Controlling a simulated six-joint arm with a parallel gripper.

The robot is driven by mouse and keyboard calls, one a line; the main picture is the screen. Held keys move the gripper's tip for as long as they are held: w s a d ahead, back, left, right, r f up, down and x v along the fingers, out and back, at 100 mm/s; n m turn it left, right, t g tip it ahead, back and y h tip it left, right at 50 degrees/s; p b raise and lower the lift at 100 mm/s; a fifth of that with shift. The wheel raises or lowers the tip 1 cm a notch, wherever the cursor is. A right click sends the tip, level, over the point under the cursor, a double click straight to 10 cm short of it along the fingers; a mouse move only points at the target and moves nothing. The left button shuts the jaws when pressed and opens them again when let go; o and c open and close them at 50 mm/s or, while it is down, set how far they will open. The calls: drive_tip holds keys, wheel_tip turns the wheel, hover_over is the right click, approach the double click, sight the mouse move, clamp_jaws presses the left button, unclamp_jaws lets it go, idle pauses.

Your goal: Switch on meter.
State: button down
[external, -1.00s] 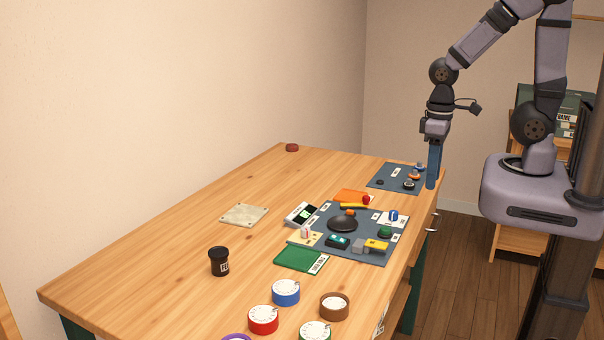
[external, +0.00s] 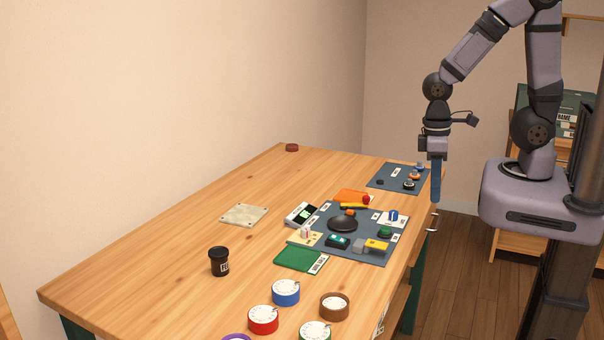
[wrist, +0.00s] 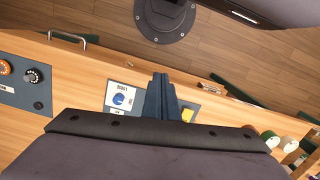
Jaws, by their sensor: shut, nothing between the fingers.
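No label that I can read says meter. A white-and-dark device with a lit green display (external: 302,214) sits at the left edge of the dark mat (external: 325,245); it may be the meter. A white plate with a blue knob (external: 393,216) is at the mat's right side; the knob also shows in the wrist view (wrist: 122,99). My gripper (external: 436,198) is shut and empty, its blue fingers pointing down near the table's right edge, apart from the devices. In the wrist view the fingers (wrist: 160,77) hide part of the mat.
A second dark mat (external: 393,179) with several knobs lies at the far end. A green board (external: 300,259), a black cup (external: 219,261) and several round dials such as the red one (external: 263,320) stand nearer. The table's left side is mostly clear.

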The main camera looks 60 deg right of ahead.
drive_tip(key=w+a+f+n+b, duration=0.1)
drive_tip(key=w+a+f+n, duration=0.1)
drive_tip(key=w+a, duration=0.3)
wheel_tip(320, 180, up, 6)
drive_tip(key=m+t, duration=0.3)
hover_over(334, 237)
drive_tip(key=s, duration=0.3)
drive_tip(key=shift+s+r+m, duration=0.1)
drive_tip(key=shift+r+m, duration=0.1)
drive_tip(key=shift+m, duration=0.2)
drive_tip(key=shift+f, duration=0.1)
drive_tip(key=w+f+p, duration=0.1)
drive_tip(key=f, duration=0.3)
drive_tip(key=f+p, duration=0.1)
drive_tip(key=f, duration=0.4)
drive_tip(key=w+f+p, duration=0.1)
drive_tip(key=f, duration=0.3)
drive_tip(key=shift+w+f, duration=0.3)
